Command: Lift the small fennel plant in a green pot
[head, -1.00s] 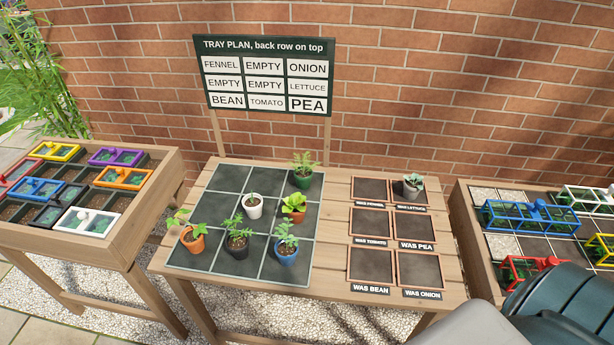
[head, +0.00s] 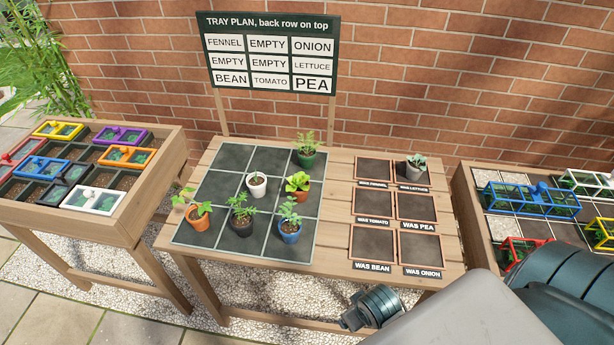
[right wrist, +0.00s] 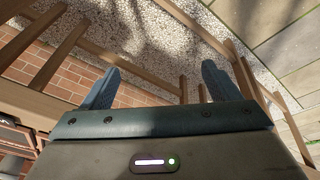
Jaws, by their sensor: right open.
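The small fennel plant with its green pot (head: 306,160) stands upright in the back right cell of the dark tray (head: 226,157) on the middle table. My right arm comes in at the lower right of the head view, well apart from the plant. In the right wrist view my right gripper (right wrist: 160,68) is open with nothing between its fingers, over gravel and table legs. The fennel plant does not show there. My left gripper is in neither view.
A white pot (head: 257,187), orange pots, a black pot (head: 241,225) and a blue pot (head: 290,232) stand in other tray cells. Framed squares (head: 373,205) lie to the right, one holding a succulent (head: 416,166). The sign (head: 270,52) stands behind. Side tables flank this one.

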